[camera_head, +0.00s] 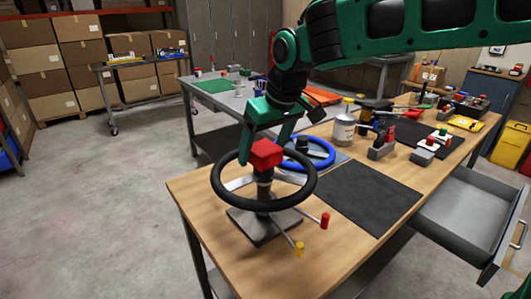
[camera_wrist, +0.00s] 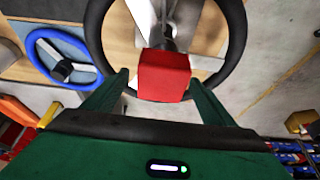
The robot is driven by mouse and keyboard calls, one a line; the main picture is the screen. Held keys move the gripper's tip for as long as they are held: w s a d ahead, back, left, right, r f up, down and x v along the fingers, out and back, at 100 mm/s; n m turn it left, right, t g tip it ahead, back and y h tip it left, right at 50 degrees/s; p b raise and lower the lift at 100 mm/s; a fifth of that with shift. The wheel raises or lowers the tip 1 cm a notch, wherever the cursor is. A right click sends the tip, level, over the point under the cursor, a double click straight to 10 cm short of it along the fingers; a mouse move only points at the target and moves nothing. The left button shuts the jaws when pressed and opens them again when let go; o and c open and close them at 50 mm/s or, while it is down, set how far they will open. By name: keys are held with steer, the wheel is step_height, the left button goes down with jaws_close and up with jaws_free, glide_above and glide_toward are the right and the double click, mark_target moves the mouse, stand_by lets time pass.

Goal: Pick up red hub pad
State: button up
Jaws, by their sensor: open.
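The red hub pad (camera_head: 266,154) is a red block on the hub at the centre of a black steering wheel (camera_head: 308,190). The wheel is mounted on a grey stand (camera_head: 254,226) near the table's front left corner. In the wrist view the red hub pad (camera_wrist: 164,75) shows between the two finger lines, just beyond the fingertips. My gripper (camera_wrist: 160,82) is open, with one finger on each side of the pad and a gap to each.
A blue steering wheel (camera_head: 330,160) stands behind the black one. A red-tipped lever (camera_head: 325,220) and a yellow-tipped lever (camera_head: 299,249) stick out at the stand's front. A dark mat (camera_head: 372,200) lies bare to the right. An open drawer (camera_head: 460,210) juts out at right.

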steer(key=c, duration=1.2)
steer(key=shift+o, duration=0.2)
steer(key=shift+r, duration=0.1)
